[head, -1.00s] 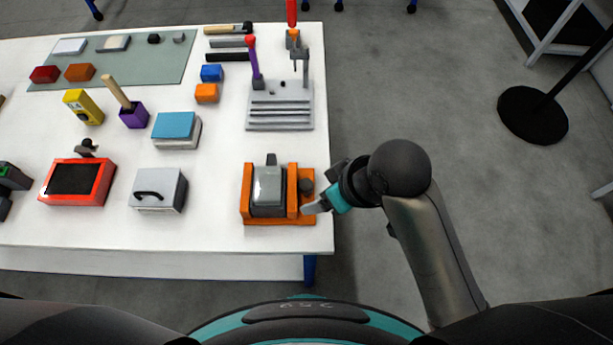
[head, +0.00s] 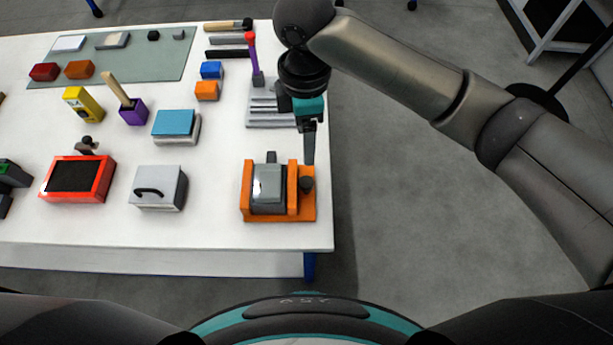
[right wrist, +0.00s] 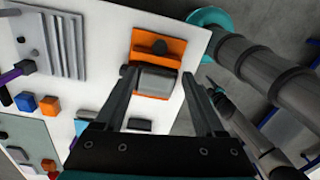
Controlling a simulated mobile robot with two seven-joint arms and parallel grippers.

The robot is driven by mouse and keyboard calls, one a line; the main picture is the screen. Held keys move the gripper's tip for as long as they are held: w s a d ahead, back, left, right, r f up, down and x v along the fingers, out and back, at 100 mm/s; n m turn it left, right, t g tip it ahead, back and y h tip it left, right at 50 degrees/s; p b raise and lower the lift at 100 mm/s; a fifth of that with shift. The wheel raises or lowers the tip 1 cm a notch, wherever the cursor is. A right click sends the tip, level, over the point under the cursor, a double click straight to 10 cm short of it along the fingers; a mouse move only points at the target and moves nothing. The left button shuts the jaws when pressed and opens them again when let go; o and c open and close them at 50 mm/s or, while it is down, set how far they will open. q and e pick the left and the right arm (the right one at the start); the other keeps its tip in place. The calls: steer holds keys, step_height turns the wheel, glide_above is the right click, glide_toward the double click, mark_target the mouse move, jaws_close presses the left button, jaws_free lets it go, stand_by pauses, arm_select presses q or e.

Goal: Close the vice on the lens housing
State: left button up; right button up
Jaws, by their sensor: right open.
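The orange vice (head: 308,208) stands at the table's front right corner, with a dark round knob (head: 306,184) on its right side. The grey lens housing (head: 268,196) sits between the vice's orange jaws; I cannot tell whether both jaws touch it. My right gripper (head: 309,162) points down just behind the knob, apart from the housing. In the right wrist view my right gripper (right wrist: 159,74) is open and empty, with the vice (right wrist: 176,47), the knob (right wrist: 159,47) and the housing (right wrist: 156,84) beyond its fingers. My left gripper is out of view.
A grey slotted stand (head: 264,112) with a purple-handled tool is behind the vice, partly hidden by my right arm. A grey box with a black handle (head: 160,188) stands to the left. The table's right edge (head: 330,215) is close beside the vice.

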mark_target(307, 181)
steer(key=f, duration=0.5)
steer(key=f+b, duration=0.1)
steer(key=f, duration=0.9)
steer(key=shift+s+d+b, duration=0.1)
steer(key=shift+s+b, duration=0.2)
steer(key=shift+b, duration=0.05)
jaws_close()
